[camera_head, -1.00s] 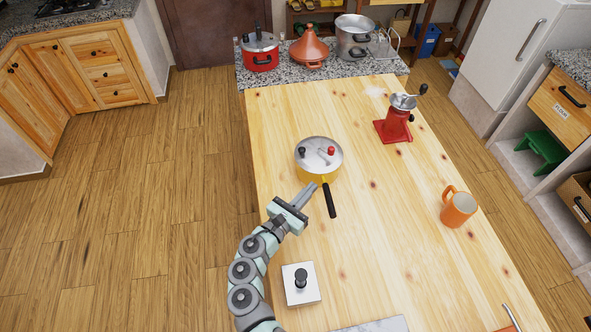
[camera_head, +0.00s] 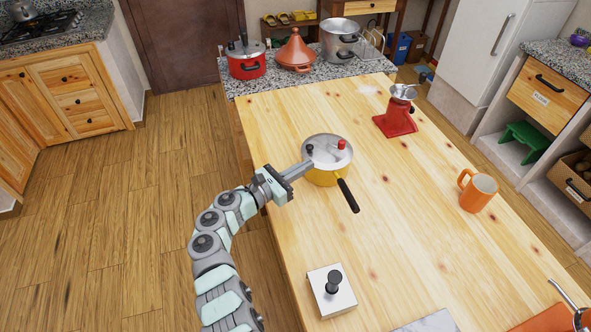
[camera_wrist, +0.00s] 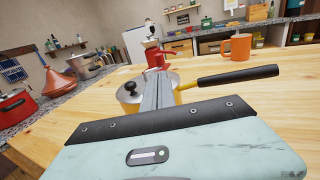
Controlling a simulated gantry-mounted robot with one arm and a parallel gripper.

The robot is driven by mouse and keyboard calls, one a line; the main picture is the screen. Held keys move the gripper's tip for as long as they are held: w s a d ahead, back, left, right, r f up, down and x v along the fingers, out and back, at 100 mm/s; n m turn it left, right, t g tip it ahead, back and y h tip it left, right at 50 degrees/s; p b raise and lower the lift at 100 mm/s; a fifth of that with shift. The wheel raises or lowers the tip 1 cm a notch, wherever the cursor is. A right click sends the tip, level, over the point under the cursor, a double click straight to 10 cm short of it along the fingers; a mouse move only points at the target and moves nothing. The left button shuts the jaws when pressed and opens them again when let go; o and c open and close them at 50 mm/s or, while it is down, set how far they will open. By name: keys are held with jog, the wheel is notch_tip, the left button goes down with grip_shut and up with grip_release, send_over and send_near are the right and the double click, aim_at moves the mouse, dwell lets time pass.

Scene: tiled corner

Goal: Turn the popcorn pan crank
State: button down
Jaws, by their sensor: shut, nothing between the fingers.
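The popcorn pan (camera_head: 322,176) stands on the wooden table, yellow with a silver lid and a long black handle (camera_head: 348,195) pointing toward the front right. Its lid (camera_head: 327,150) carries a red knob (camera_head: 341,144) on the right and a black knob (camera_head: 310,149) on the left. My gripper (camera_head: 309,165) is shut and empty, its fingertips at the pan's left rim; I cannot tell whether they touch it. In the wrist view the fingers of my gripper (camera_wrist: 159,84) hide the middle of the pan (camera_wrist: 129,103), with the black knob (camera_wrist: 130,87) just left of them.
A red grinder (camera_head: 397,115) stands behind the pan to the right. An orange mug (camera_head: 478,192) is at the right, and a white block with a black knob (camera_head: 332,290) is in front. Pots and a tagine (camera_head: 295,50) stand on the counter behind. The table between them is clear.

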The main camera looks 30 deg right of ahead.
aim_at(339, 146)
jog(key=d+b, duration=0.1)
jog(key=d, duration=0.2)
jog(key=d+b, duration=0.1)
jog(key=d, duration=0.2)
jog(key=w+d, duration=0.1)
jog(key=d, duration=0.2)
jog(key=shift+d+f+b, duration=0.15)
jog(key=shift+d+b, duration=0.15)
jog(key=shift+b, duration=0.1)
jog(key=shift+w+d+r, duration=0.2)
jog(key=shift+d, duration=0.15)
jog(key=shift+s+d+r+n+t+p, duration=0.15)
jog(key=shift+n+t+p, duration=0.6)
jog(key=shift+p, duration=0.95)
